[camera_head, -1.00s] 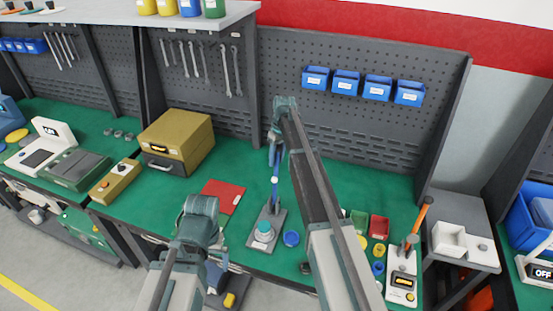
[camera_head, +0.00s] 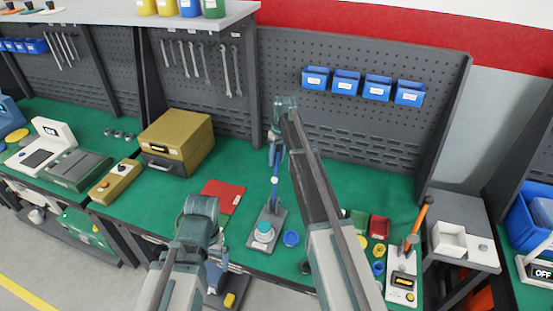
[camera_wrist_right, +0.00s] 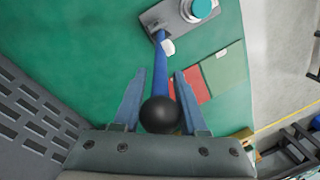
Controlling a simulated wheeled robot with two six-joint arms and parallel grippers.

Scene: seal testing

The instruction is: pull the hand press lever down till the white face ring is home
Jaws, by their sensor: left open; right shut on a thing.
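The hand press (camera_head: 267,222) stands on the green bench, with a grey base and a teal round part (camera_head: 264,230) on it. Its blue lever (camera_head: 275,187) rises toward my right gripper. In the right wrist view the blue lever (camera_wrist_right: 161,65) ends in a black ball knob (camera_wrist_right: 160,114). My right gripper (camera_wrist_right: 158,98) has a finger on each side of the knob and is shut on it. The teal part also shows at the top of that view (camera_wrist_right: 203,8). I cannot make out the white face ring. My left gripper (camera_head: 218,272) is open, low at the bench's front edge, partly hidden by its arm.
A yellow case (camera_head: 178,140) stands back left. Bench behind the sheet is clear.

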